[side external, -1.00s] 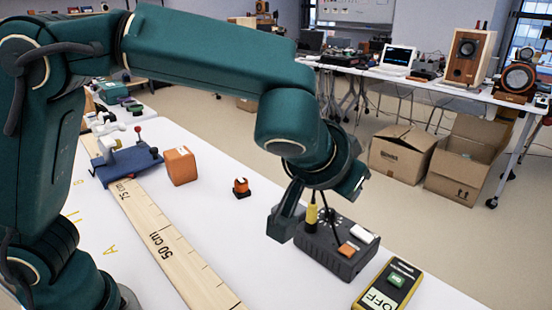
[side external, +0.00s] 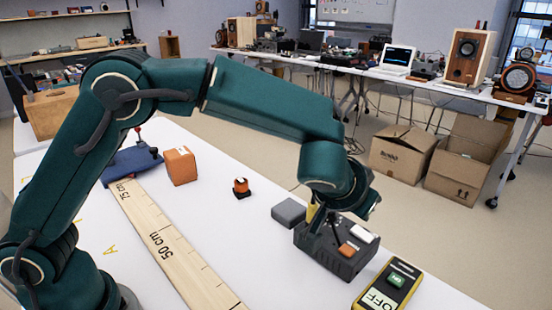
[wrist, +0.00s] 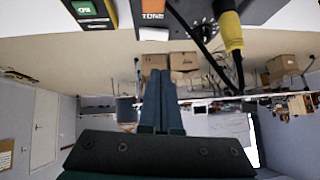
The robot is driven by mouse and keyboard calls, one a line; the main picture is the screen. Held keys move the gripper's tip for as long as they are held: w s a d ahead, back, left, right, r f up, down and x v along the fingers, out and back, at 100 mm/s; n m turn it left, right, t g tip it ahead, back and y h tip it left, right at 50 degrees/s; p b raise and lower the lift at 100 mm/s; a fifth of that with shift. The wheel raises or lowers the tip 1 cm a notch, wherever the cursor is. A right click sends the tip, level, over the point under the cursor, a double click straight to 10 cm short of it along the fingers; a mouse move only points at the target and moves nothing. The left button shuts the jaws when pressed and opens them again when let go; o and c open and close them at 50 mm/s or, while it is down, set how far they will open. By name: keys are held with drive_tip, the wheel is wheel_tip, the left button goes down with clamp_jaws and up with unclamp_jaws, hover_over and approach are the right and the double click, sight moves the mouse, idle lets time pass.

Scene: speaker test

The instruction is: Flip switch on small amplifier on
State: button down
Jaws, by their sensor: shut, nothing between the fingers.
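The dark grey box that looks like the small amplifier (side external: 328,262) stands on the white table, below my wrist.
A grey block (side external: 289,212) is just left of the amplifier. An orange cube (side external: 181,167), a small orange-topped button (side external: 241,187) and a wooden ruler (side external: 165,240) lie further left.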

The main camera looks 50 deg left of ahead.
sight(362, 235)
drive_tip(key=f, duration=0.1)
drive_tip(key=w+f, duration=0.1)
drive_tip(key=f, duration=0.1)
drive_tip(key=shift+w+a+f, duration=0.15)
drive_tip(key=shift+a+f, duration=0.15)
drive_tip(key=shift+f, duration=0.05)
drive_tip(key=shift+a+f, duration=0.1)
drive_tip(key=shift+f, duration=0.7)
